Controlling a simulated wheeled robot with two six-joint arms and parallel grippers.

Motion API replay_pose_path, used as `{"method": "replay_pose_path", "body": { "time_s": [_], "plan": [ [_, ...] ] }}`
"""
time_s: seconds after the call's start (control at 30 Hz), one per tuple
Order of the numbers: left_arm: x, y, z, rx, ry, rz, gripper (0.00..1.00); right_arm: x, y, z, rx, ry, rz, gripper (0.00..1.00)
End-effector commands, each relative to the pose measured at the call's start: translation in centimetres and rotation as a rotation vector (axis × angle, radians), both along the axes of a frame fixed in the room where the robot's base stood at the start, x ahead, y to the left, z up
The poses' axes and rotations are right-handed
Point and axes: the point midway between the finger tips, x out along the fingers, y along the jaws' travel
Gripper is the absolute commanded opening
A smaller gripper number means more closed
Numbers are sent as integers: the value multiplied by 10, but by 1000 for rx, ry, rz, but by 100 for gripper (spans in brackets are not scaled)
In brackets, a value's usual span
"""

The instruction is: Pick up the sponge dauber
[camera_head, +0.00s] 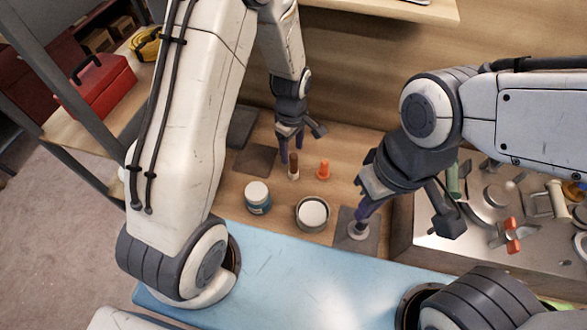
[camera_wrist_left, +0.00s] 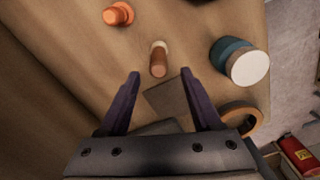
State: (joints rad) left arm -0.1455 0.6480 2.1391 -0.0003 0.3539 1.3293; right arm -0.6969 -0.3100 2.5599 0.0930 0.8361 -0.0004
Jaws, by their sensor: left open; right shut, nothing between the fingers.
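The sponge dauber, as I take it, is a small brown-handled piece with a pale end (camera_head: 293,168), standing on the wooden bench. In the left wrist view it (camera_wrist_left: 158,60) lies ahead of the fingertips, roughly between their lines. My left gripper (camera_head: 291,150) is open and empty, pointing down just behind and above the dauber; its two fingers (camera_wrist_left: 161,84) show apart from it in the wrist view. My right gripper (camera_head: 360,212) is shut and empty, its tips close above a pale round piece (camera_head: 358,231); contact is unclear.
An orange piece (camera_head: 323,170) stands right of the dauber. A blue-labelled jar (camera_head: 257,197) and a round tin (camera_head: 312,213) stand nearer. Dark pads (camera_head: 256,160) lie on the bench. A metal tray (camera_head: 430,246) of hardware is at right, a red toolbox (camera_head: 100,88) at left.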

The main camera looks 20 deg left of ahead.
Motion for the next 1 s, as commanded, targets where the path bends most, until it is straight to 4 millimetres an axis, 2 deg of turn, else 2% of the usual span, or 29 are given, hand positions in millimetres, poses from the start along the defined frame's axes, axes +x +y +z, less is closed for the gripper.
{"method": "replay_pose_path", "body": {
  "time_s": [0.33,0.63,0.67,0.8,0.83,1.0],
  "plan": [
    [-1,-5,-44,0,3,-2,65,0,0,8,0,0,0,0],
    [0,-5,-49,0,0,-2,65,0,0,8,0,0,0,0],
    [0,-5,-49,0,0,-2,57,0,0,8,0,0,0,0],
    [-1,-5,-49,0,0,-2,4,0,0,8,0,0,0,0],
    [-1,-5,-49,0,0,-2,0,0,0,8,0,0,0,0],
    [-1,-5,-49,0,0,-2,0,0,0,8,0,0,0,0]
  ]
}}
